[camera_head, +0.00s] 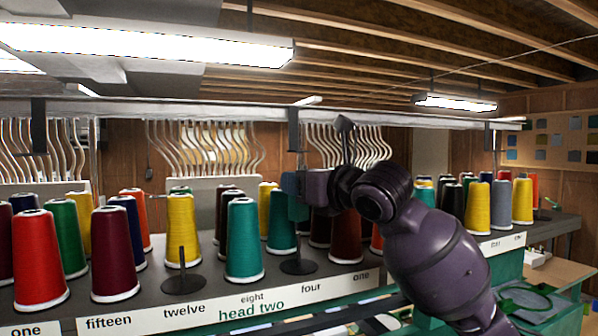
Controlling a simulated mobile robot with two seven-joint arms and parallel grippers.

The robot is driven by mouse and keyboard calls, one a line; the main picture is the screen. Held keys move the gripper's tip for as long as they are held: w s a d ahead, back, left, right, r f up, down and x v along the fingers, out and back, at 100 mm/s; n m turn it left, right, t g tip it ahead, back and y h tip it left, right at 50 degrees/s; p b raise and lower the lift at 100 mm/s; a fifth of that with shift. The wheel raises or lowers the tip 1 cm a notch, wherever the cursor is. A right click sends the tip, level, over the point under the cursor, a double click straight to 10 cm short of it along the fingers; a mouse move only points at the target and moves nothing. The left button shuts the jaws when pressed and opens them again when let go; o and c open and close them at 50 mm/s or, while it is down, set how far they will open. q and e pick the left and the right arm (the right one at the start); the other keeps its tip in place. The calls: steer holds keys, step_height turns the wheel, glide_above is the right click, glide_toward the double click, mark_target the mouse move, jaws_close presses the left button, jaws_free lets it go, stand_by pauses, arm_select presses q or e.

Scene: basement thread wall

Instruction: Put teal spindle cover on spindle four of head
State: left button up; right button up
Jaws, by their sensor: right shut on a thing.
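My right gripper (305,187) comes in from the right and is shut on the teal spindle cover (298,209). The cover is small and dark teal, mostly hidden by the gripper. It is above the bare spindle (298,266) behind the label "four" on the rack marked "head two". That spindle has a dark round base. Whether the cover touches the spindle's pin, I cannot tell. A brighter teal cone (244,240) with a white base stands just left, behind the label "eight". My left gripper is not in view.
Another bare spindle (183,282) stands behind "twelve". Red, maroon, yellow and green thread cones crowd both sides and the row behind. A rail (230,108) with hanging brackets runs above. A wooden bench (560,275) is at the right.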

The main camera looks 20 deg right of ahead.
mark_target(299, 221)
steer(key=shift+f, duration=2.75)
steer(key=shift+f+b, duration=0.55)
steer(key=shift+f, duration=0.25)
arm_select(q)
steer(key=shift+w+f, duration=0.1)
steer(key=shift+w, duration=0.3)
arm_select(e)
steer(key=shift+f, duration=0.2)
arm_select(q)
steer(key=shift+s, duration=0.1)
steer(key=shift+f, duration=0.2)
arm_select(e)
steer(key=shift+f, duration=0.3)
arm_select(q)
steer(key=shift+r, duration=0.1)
arm_select(e)
steer(key=o, duration=1)
steer(key=shift+c, duration=0.2)
steer(key=shift+s, duration=0.1)
